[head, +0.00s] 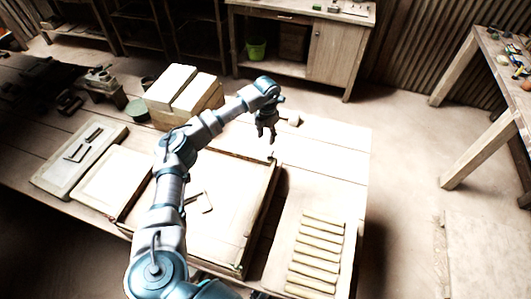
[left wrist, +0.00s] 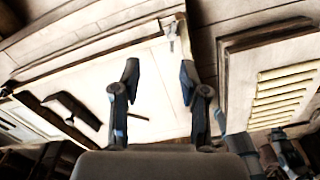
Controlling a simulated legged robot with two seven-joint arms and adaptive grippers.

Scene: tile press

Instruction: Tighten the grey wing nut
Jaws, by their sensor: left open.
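A small grey fitting (left wrist: 172,38), which looks like the wing nut, stands at the upper right corner of the pale press panel in the left wrist view. In the head view, a small dark fitting shows at the far right corner of the press (head: 222,235), too small to make out. My left gripper (head: 266,138) hangs above the far side of the press, fingers pointing down. In the left wrist view its two fingers (left wrist: 158,75) are apart with nothing between them, and the grey fitting lies beyond them. My right gripper is not in view.
A slatted board (head: 315,250) lies right of the press. Flat pale panels (head: 112,180) lie to its left. Pale blocks (head: 185,90) stand behind my arm, and a small pale object (head: 293,119) lies near my left gripper. The table's right far corner is clear.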

